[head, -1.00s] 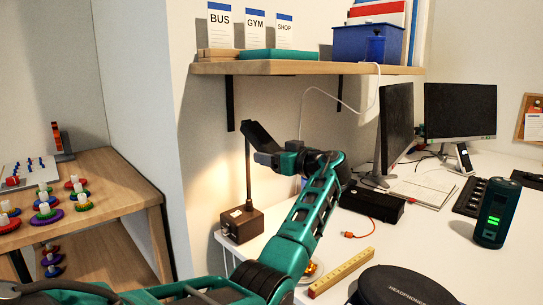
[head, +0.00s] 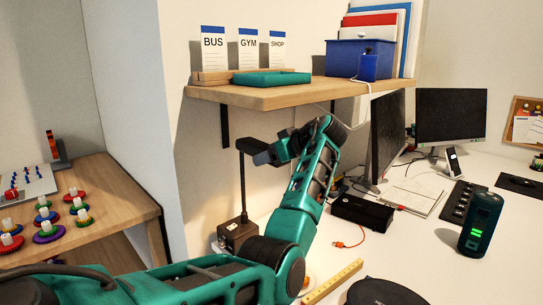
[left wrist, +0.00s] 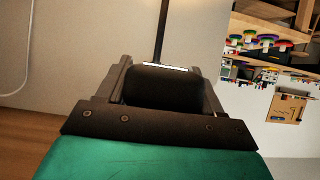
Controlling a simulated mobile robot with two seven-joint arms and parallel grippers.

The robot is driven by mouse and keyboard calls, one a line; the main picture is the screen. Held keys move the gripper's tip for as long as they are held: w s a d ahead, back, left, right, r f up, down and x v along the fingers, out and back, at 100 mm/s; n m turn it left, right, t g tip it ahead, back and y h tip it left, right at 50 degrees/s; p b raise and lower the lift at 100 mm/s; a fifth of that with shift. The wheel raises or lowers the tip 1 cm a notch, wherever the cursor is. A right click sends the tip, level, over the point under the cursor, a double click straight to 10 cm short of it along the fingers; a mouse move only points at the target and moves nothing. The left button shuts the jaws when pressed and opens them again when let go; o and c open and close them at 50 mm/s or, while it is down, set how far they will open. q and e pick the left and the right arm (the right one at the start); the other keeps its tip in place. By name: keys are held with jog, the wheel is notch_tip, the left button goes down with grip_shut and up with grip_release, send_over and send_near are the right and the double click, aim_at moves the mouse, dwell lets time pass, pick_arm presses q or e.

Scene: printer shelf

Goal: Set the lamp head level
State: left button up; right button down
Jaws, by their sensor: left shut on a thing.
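The desk lamp has a dark base (head: 237,232), a thin upright pole (head: 243,190) and a black head (head: 250,146) at the pole's top. In the head view the lamp head looks close to level, with a slight downward slope to the right. My left gripper (head: 266,156) is shut on the lamp head at its right end. In the left wrist view the lamp head (left wrist: 162,88) sits between the two fingers, with a pale strip on its edge and the pole behind. My right gripper is not in view.
A wooden shelf (head: 275,96) with cards, a teal tray (head: 272,78) and a blue box (head: 345,60) hangs above the lamp. Monitors (head: 450,116), a black box (head: 362,211) and a green-lit speaker (head: 481,224) stand on the white desk. A yellow ruler (head: 333,281) lies in front.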

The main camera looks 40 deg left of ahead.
pick_arm(q)
jog(key=shift+r, duration=0.5)
jog(key=o, duration=1.3)
jog(key=shift+o, duration=0.7)
jog(key=shift+f, duration=0.2)
jog(key=v, duration=1.3)
